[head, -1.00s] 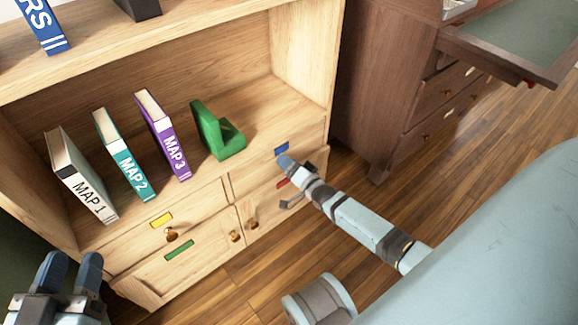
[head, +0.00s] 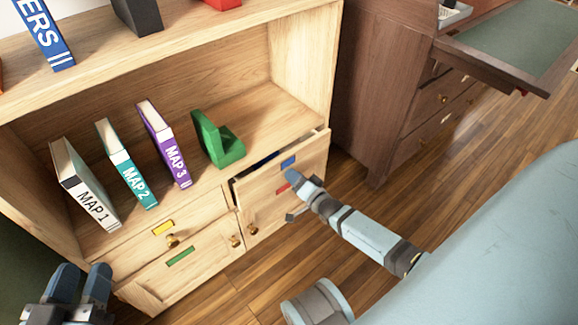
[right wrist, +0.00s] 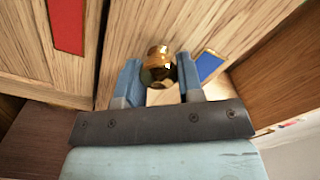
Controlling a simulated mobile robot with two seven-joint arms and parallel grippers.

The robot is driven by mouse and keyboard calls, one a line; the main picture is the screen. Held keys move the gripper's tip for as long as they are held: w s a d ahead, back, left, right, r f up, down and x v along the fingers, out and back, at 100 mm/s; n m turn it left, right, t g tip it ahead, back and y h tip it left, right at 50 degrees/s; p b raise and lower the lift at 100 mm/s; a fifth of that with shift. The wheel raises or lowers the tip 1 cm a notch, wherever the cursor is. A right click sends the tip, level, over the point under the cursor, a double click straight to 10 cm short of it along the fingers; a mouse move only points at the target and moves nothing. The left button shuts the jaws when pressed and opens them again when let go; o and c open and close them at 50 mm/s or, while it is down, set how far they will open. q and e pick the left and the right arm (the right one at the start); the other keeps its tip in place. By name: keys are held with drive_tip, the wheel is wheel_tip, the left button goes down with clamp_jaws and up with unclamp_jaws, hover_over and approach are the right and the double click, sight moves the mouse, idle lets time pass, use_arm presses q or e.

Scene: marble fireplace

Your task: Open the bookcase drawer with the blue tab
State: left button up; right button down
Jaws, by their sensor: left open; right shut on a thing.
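The bookcase drawer (head: 262,186) with the blue tab (head: 288,162) is at the lower right of the bookcase in the head view. It stands partly pulled out, with a dark gap along its top edge. The blue tab also shows in the right wrist view (right wrist: 209,65). There, my right gripper (right wrist: 160,80) is shut on the round brass drawer knob (right wrist: 158,60), one finger on each side. In the head view the right hand hides this knob. My left gripper (head: 82,272) is open and empty at the lower left, apart from the bookcase.
A yellow-tab drawer (head: 130,247) and a green-tab door (head: 190,262) are at the left and look closed. A red tab (head: 283,187) is below the drawer. Map books (head: 165,145) and a green bookend (head: 215,143) stand on the shelf. A dark wood desk (head: 385,90) is at the right.

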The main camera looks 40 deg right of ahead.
use_arm(q)
drive_tip(key=shift+s+d+r+n+t+p, duration=0.1)
drive_tip(key=shift+s+r+n+t+p, duration=0.25)
drive_tip(key=shift+r+p, duration=0.6)
drive_tip(key=shift+s+d+r+n+t+p, duration=0.15)
drive_tip(key=shift+r+n+p, duration=0.3)
drive_tip(key=shift+r+p, duration=0.45)
drive_tip(key=shift+s+r+n+t+p, duration=0.2)
drive_tip(key=shift+s+r+n+p, duration=0.15)
drive_tip(key=shift+r+p, duration=0.55)
use_arm(e)
drive_tip(key=s, duration=1.2)
drive_tip(key=shift+s+d, duration=0.2)
drive_tip(key=shift+d, duration=0.25)
use_arm(q)
drive_tip(key=shift+f, duration=0.1)
use_arm(e)
drive_tip(key=c, duration=0.8)
unclamp_jaws()
drive_tip(key=shift+o, duration=0.2)
drive_tip(key=shift+s, duration=0.1)
